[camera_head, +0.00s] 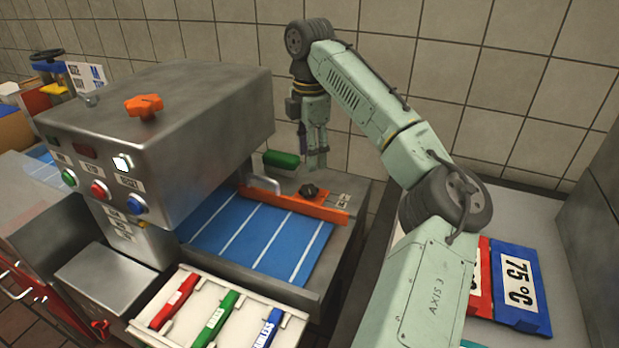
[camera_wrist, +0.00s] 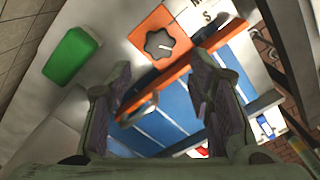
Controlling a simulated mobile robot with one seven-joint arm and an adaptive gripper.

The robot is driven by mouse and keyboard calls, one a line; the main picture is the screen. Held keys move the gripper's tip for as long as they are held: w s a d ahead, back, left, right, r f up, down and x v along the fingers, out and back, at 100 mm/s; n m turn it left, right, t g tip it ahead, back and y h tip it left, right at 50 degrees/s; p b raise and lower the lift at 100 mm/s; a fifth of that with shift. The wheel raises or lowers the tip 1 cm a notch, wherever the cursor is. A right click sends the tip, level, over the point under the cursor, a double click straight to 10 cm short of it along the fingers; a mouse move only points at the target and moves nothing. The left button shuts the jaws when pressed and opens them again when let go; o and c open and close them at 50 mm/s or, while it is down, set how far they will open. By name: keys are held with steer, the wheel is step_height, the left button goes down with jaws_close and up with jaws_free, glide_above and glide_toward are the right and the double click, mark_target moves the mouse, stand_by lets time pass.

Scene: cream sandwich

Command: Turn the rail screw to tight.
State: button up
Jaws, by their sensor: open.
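The rail screw (camera_head: 309,191) is a dark lobed knob on the orange rail (camera_head: 285,203) beside the blue belt. In the wrist view the screw (camera_wrist: 158,46) shows a white pointer line towards the right, roughly towards a white label (camera_wrist: 203,14). The label's words are not readable. My gripper (camera_head: 317,163) points down above the screw, apart from it. In the wrist view my gripper (camera_wrist: 163,75) has its two fingers wide apart with nothing between them, and the screw lies beyond the fingertips.
A green block (camera_head: 281,159) sits behind the rail, close to my gripper. The metal machine housing (camera_head: 180,100) with an orange knob (camera_head: 143,105) stands to the left. A metal handle (camera_head: 262,183) is near the rail's left end. A tray (camera_head: 171,280) holds coloured tags in front.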

mark_target(309, 189)
step_height(309, 189, down, 9)
steer(key=shift+r+p, duration=0.1)
steer(key=shift+p, duration=0.2)
steer(key=shift+c, duration=0.3)
steer(key=c, duration=0.8)
